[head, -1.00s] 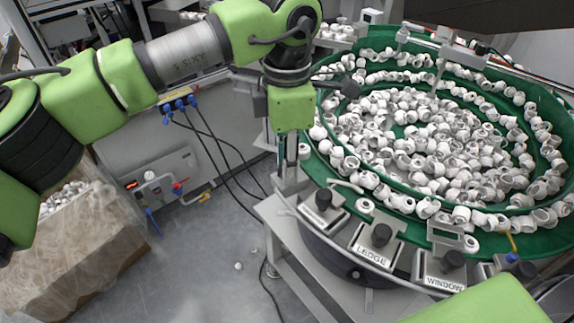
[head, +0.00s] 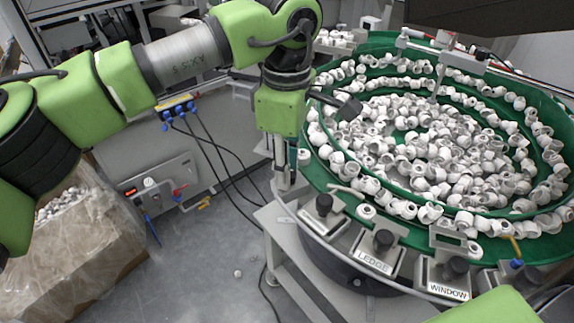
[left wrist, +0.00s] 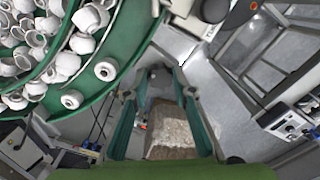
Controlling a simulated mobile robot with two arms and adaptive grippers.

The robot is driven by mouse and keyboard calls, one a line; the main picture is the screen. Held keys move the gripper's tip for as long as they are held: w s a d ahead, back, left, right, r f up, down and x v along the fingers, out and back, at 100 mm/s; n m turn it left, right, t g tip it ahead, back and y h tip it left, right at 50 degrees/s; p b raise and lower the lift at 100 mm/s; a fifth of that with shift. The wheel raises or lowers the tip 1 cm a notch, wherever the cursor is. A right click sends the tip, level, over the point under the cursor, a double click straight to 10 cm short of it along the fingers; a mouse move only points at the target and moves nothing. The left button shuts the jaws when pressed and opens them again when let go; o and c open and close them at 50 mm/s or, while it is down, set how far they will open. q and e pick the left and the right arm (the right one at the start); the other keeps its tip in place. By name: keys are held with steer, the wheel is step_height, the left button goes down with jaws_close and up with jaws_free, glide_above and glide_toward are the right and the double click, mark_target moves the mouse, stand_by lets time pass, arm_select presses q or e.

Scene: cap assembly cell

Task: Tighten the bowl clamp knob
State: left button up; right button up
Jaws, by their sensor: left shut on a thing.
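My left gripper (head: 284,184) points down at the left edge of the green bowl (head: 333,182), its fingers beside the rim. In the left wrist view its two fingers (left wrist: 157,88) converge on a small grey knob-like piece (left wrist: 158,78). The gripper is shut on it; I take it for the bowl clamp knob. In the head view the fingers hide this piece, and I cannot tell how tight it is. My right gripper is not in view.
The bowl is full of white caps. Black-knobbed blocks marked LEDGE (head: 382,252) and WINDOW (head: 447,277) line its front. A cardboard box (head: 75,240) stands at the lower left. Cables hang from a blue-plugged strip (head: 178,112) behind my arm. The grey floor between is mostly clear.

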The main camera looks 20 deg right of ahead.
arm_select(q)
steer(key=shift+w+r, duration=0.1)
steer(key=shift+r, duration=0.05)
steer(key=o, duration=1.1)
step_height(320, 180, up, 12)
